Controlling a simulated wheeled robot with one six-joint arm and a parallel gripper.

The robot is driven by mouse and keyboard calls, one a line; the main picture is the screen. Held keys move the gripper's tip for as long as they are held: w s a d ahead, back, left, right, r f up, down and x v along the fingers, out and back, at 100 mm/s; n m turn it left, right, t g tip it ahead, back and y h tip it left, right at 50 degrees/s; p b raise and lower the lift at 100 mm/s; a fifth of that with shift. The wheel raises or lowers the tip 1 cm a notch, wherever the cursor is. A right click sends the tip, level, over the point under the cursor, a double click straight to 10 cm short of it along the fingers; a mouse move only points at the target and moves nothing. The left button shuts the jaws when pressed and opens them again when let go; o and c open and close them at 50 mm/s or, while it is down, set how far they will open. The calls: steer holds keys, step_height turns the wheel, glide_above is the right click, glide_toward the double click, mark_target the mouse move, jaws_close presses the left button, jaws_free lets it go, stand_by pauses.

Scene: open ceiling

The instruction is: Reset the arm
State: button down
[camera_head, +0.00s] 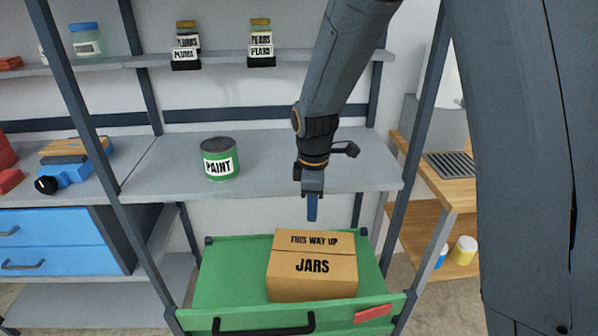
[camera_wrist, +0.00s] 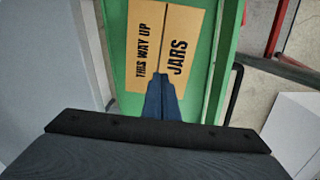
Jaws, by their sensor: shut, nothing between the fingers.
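My gripper (camera_head: 312,207) points down in front of the shelf edge, above a cardboard box (camera_head: 312,278) marked "JARS" and "THIS WAY UP". Its blue fingers are together with nothing between them. The wrist view shows the closed fingertips (camera_wrist: 161,100) overlapping the lower part of the box (camera_wrist: 146,50) in the picture. In the head view the fingertips are apart from the box, above its top. The box stands upright in a green drawer or tray (camera_head: 232,265) with a black handle.
A green paint tin (camera_head: 219,160) stands on the middle shelf (camera_head: 270,178). Small labelled jars (camera_head: 261,45) stand on the upper shelf. A blue drawer unit (camera_head: 55,243) is at left. A wooden bench (camera_head: 455,192) is at right. The middle shelf is clear right of the tin.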

steer(key=s+d+r+m, duration=0.2)
steer(key=s+d+m, duration=0.3)
steer(key=s+m, duration=0.3)
steer(key=s+d+r+m, duration=0.1)
steer(key=s+d+m, duration=0.5)
steer(key=s+m, duration=0.2)
steer(key=shift+d+r, duration=0.2)
steer(key=shift+r, duration=0.15)
